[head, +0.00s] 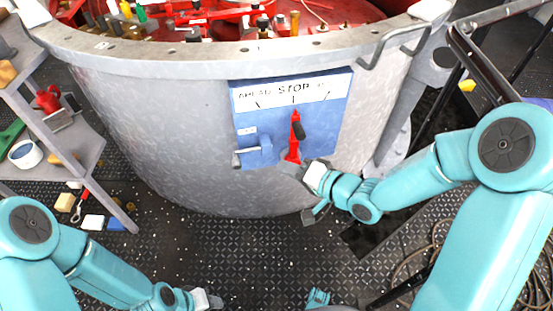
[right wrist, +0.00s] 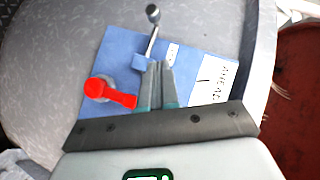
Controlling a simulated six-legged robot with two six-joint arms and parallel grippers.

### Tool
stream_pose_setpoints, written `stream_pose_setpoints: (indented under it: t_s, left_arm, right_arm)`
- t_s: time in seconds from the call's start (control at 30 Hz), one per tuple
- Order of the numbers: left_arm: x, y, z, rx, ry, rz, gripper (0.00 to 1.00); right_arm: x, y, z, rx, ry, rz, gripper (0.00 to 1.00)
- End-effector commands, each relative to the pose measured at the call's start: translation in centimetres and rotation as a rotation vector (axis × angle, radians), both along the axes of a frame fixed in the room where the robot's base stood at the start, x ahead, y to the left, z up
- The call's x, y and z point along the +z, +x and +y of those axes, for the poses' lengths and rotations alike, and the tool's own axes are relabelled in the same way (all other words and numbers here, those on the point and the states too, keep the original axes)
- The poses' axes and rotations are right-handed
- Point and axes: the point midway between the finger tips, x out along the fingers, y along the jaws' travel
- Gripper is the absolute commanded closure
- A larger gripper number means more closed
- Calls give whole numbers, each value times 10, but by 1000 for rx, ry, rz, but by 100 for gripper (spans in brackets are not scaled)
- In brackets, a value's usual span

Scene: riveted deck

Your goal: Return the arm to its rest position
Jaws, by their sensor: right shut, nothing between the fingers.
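My right arm reaches in from the right in the head view. Its gripper (head: 290,168) is low in front of the blue panel, close to the base of the red lever; whether it touches cannot be told. In the right wrist view the gripper (right wrist: 160,68) is shut and empty, with the red lever (right wrist: 112,94) to its left.
The blue panel (head: 340,115) is on a big grey drum (head: 150,110). A small metal handle (head: 240,157) sits left of the lever. A grey shelf (head: 85,145) stands at left, with small items on the floor. Dark railings (head: 490,70) and cables are at right. Deck between the arms is clear.

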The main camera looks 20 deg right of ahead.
Motion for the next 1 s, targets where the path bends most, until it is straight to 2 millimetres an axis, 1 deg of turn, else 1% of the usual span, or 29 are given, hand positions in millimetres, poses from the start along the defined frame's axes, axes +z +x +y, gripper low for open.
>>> stream_pose_setpoints:
  t_s: [0.03,0.13,0.4,0.67,0.73,0.77,0.83,0.87,0.9,0.97,1.0]
  left_arm:
    - [3,0,0,0,0,0,57]
    - [3,0,0,0,0,0,57]
    - [3,0,0,1,0,0,57]
    - [3,0,0,1,0,0,57]
    - [3,0,0,1,0,0,57]
    - [3,0,0,1,0,0,57]
    - [3,0,0,1,0,0,57]
    - [3,0,0,1,0,0,57]
    - [3,0,0,1,0,0,57]
    - [3,0,0,1,0,0,57]
    - [3,0,0,1,0,0,57]
  right_arm:
    - [3,-4,-4,-2,0,0,100]
    - [3,-8,-6,-1,0,1,100]
    - [3,-9,-9,0,1,1,100]
    - [3,-9,-8,0,1,1,100]
    - [1,-10,-4,9,3,7,100]
    - [-4,-11,-1,17,7,18,100]
    - [-25,-18,15,49,24,72,100]
    - [-39,-22,23,56,37,113,100]
    - [-63,-29,32,47,51,190,100]
    - [-105,-45,41,29,20,314,100]
    - [-133,-60,45,28,-32,390,100]
